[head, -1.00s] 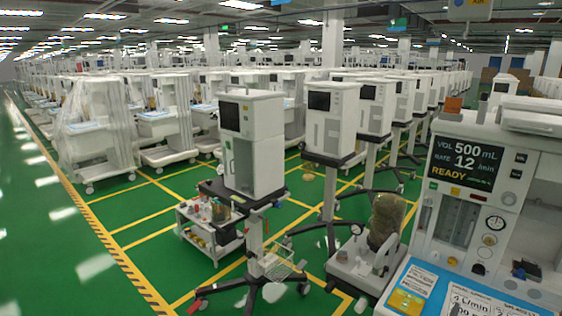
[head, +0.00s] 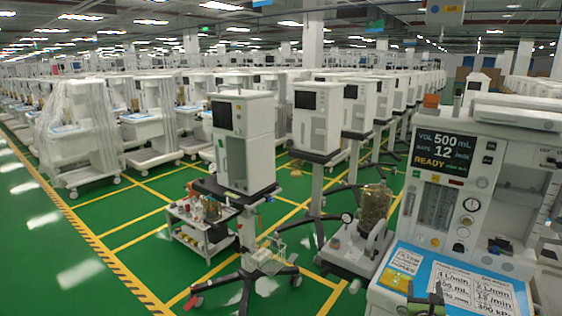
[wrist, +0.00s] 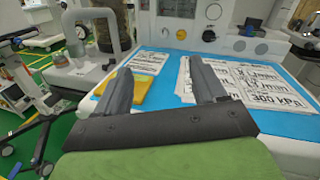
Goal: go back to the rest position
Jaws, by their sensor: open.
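My gripper (wrist: 160,66) is open, its two dark fingers apart with nothing between them. In the wrist view it is over the blue worktop (wrist: 160,108) of the nearest anaesthesia machine. A folded yellow cloth (wrist: 145,88) lies by the left finger, and printed white sheets (wrist: 240,82) lie by the right finger. In the head view, the dark gripper (head: 425,297) shows at the bottom right, in front of the same worktop (head: 452,268). I cannot tell its height above the worktop.
The machine's white body (head: 470,190) with its lit screen (head: 444,153) stands at the right. A glass canister unit (head: 374,208) is left of it. A monitor stand (head: 243,145) and a small trolley (head: 203,229) stand mid-left. Green floor (head: 60,250) is clear at far left.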

